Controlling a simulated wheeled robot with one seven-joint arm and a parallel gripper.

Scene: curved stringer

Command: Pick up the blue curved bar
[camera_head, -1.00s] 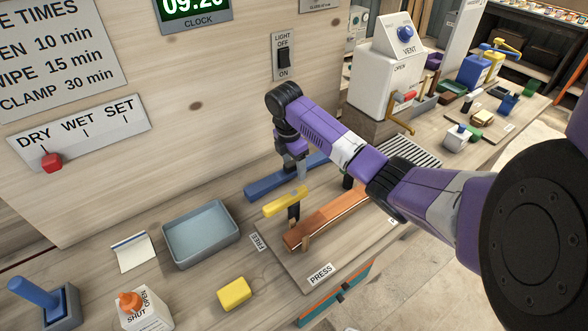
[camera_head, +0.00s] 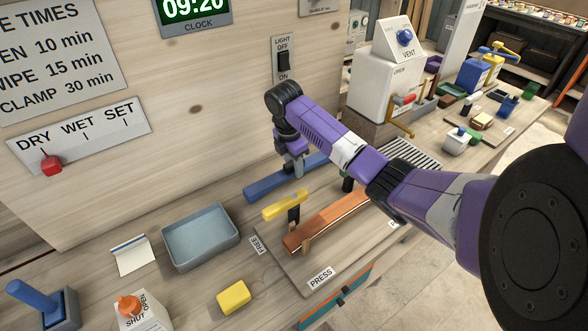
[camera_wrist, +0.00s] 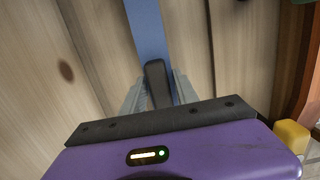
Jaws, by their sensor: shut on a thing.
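The blue curved bar (camera_head: 268,188) lies behind the press in the head view, running from front left to back right near the wall. It also shows in the wrist view (camera_wrist: 146,25), extending from the top edge down to between my fingers. My gripper (camera_head: 298,172) points down at the bar's middle in the head view, and its fingers are shut on the bar. In the wrist view my gripper (camera_wrist: 160,92) has one pale finger on each side of the bar. A dark piece in front hides part of the grasp. I cannot tell whether the bar is lifted.
The press board (camera_head: 290,270) holds a brown wooden bar (camera_head: 325,222) and a yellow-handled clamp (camera_head: 285,205) just in front of my gripper. A grey tray (camera_head: 200,238) stands at left, with a yellow block (camera_head: 233,296) in front. The wall rises close behind.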

